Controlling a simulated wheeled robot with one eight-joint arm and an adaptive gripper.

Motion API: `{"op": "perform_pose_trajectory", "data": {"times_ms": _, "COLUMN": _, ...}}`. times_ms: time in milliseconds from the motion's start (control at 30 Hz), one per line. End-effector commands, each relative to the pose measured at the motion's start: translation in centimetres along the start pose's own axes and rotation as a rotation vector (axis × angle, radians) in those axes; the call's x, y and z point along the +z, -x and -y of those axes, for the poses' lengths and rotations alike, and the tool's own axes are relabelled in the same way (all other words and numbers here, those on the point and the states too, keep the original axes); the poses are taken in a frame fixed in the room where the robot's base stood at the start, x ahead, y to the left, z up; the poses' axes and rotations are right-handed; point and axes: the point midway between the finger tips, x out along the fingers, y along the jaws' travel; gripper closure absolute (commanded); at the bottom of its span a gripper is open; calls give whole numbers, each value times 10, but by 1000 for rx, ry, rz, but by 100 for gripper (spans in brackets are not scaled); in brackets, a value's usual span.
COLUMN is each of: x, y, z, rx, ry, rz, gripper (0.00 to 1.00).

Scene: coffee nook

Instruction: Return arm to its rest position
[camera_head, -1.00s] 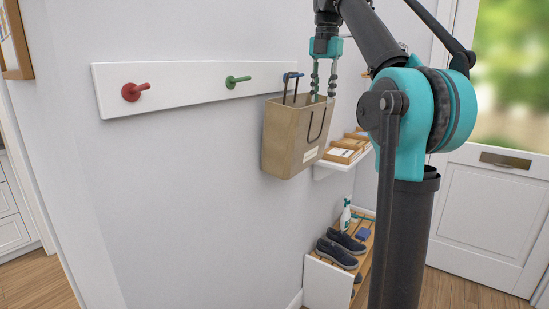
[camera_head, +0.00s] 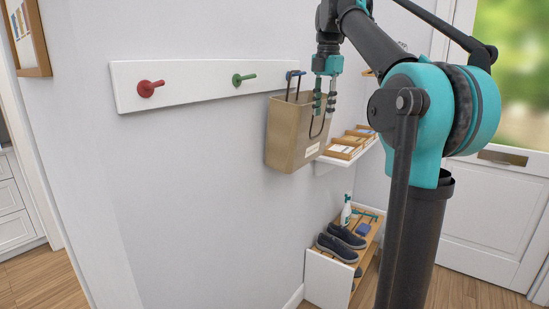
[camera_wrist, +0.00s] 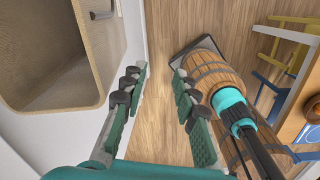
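My gripper (camera_head: 324,104) hangs fingers down in front of the brown bag (camera_head: 285,145), covering part of its right side. In the wrist view my gripper (camera_wrist: 158,85) has its two fingers apart with nothing between them, and wooden floor shows in the gap. My arm is bent, with its forearm reaching up and left from the large teal joint. The bag hangs upright by a dark handle at the blue hook (camera_head: 295,74). Its open inside (camera_wrist: 45,50) fills the upper left of the wrist view, apart from the fingers.
A white rail (camera_head: 200,88) carries a red hook (camera_head: 150,88) and a green hook (camera_head: 243,79). A wall shelf (camera_head: 345,158) holds small wooden trays right of the bag. Below stands a shoe rack (camera_head: 330,279) with dark shoes. Yellow and blue furniture (camera_wrist: 285,42) is in the wrist view.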

Motion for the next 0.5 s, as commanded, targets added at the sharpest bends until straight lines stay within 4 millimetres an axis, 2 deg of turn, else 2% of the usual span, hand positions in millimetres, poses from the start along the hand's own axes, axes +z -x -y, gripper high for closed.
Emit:
{"op": "perform_pose_trajectory", "data": {"times_ms": 167, "x": 4, "y": -35, "z": 2, "rx": 21, "ry": -170, "rz": 14, "gripper": 71}}
{"op": "perform_pose_trajectory", "data": {"times_ms": 267, "x": 6, "y": -64, "z": 6, "rx": 39, "ry": -310, "rz": 22, "gripper": 71}}
{"op": "perform_pose_trajectory", "data": {"times_ms": 500, "x": 2, "y": -158, "z": 30, "rx": 104, "ry": -738, "rz": 33, "gripper": 71}}
